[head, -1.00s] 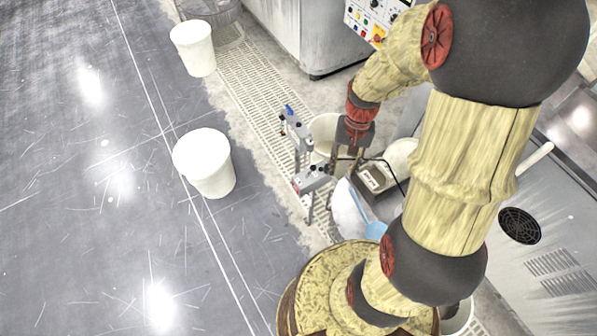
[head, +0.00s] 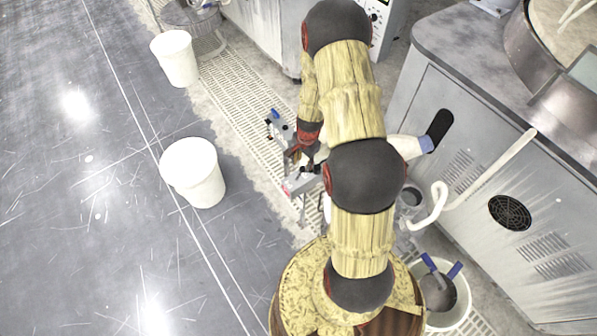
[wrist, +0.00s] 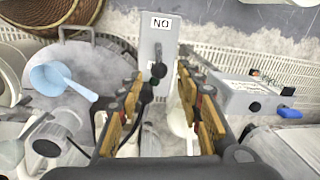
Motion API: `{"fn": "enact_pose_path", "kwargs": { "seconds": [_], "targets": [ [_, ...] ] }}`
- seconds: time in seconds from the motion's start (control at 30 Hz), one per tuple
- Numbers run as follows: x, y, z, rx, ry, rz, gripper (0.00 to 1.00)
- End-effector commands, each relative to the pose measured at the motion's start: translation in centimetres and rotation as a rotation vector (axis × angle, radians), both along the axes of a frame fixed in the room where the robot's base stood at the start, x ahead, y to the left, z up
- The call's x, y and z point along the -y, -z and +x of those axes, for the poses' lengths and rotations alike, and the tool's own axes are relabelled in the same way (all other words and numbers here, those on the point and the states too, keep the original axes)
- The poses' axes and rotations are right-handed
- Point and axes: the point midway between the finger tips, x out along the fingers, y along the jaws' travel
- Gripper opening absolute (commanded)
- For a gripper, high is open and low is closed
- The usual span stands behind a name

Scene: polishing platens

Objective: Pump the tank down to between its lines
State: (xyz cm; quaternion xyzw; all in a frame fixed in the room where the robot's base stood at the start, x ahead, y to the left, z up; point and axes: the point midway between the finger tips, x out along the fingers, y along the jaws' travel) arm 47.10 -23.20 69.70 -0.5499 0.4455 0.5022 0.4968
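My gripper (wrist: 165,115) is open in the wrist view, with a padded finger on each side. A grey switch box (wrist: 160,25) with a label reading "NO" in the picture lies ahead, between the fingers' lines. A dark knob with a black cable (wrist: 158,72) shows at its near end, between the fingers; I cannot tell whether anything touches. A grey round lidded vessel (wrist: 85,58) with a light blue ladle (wrist: 62,80) is at left. No level lines are readable, and I cannot tell which vessel is the tank. In the head view my arm mostly hides the gripper.
A grey fixture with a blue knob (wrist: 245,95) stands close to the right finger; it also shows in the head view (head: 281,127). White buckets (head: 193,172) (head: 174,58) stand on the open floor at left.

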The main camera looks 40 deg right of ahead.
Motion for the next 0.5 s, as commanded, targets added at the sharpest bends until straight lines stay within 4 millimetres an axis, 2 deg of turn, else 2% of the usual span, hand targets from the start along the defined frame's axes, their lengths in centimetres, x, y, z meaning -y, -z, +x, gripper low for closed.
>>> {"fn": "enact_pose_path", "kwargs": {
  "seconds": [0.17, 0.5],
  "targets": [
    [-0.1, 1.8, 0.0, -0.003, -0.001, 0.003, 0.36],
    [-0.2, 6.8, 0.5, -0.003, -0.003, 0.002, 0.36]
  ]
}}
